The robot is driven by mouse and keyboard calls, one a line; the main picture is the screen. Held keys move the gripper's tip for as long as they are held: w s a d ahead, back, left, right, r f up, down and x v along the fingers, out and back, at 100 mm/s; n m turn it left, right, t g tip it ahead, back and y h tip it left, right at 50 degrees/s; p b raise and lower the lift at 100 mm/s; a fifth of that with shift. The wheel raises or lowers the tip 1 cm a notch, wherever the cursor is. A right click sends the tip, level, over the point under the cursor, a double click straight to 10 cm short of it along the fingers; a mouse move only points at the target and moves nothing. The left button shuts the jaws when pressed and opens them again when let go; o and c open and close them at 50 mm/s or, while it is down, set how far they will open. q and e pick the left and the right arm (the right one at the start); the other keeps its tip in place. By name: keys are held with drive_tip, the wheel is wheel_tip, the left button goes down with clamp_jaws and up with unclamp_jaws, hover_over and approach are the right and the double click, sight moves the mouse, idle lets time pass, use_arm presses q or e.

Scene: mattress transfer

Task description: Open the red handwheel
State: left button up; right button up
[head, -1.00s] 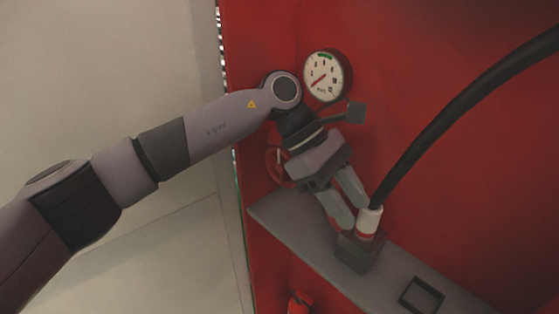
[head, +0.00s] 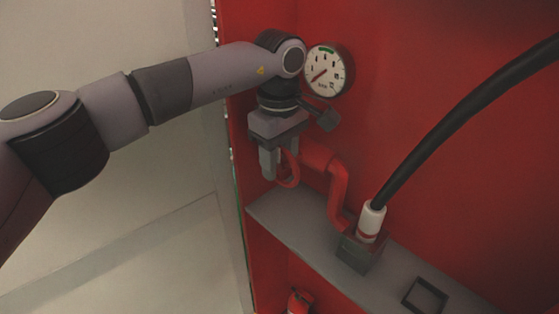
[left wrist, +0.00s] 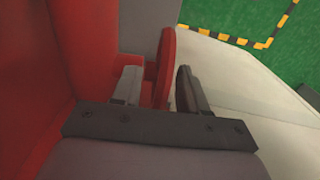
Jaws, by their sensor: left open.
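The red handwheel (head: 293,171) sits on the red pipe on the red wall, below the gauge, and is partly hidden behind my left gripper (head: 279,164). In the left wrist view the handwheel (left wrist: 166,58) shows edge-on as a thin red disc between the two fingers. My left gripper (left wrist: 157,82) is open, with its fingers on either side of the rim. A gap shows on the right finger's side; whether the left finger touches the rim I cannot tell. My right gripper is not in view.
A pressure gauge (head: 328,71) is just right of my left wrist. The red pipe (head: 338,190) runs down to a grey shelf (head: 305,238). A black hose (head: 440,115) with a white fitting (head: 371,220) stands in a dark block on the shelf. Pale floor lies left.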

use_arm(q)
drive_tip(key=shift+f, duration=0.55)
clamp_jaws()
drive_tip(key=t+y+b, duration=0.2)
drive_tip(key=shift+d+r+t+y, duration=0.1)
drive_tip(key=shift+d+t+y, duration=0.05)
drive_tip(key=shift+t+y, duration=0.25)
drive_tip(key=shift+t+y+b, duration=0.7)
drive_tip(key=shift+t+y, duration=0.3)
drive_tip(key=shift+r, duration=0.1)
unclamp_jaws()
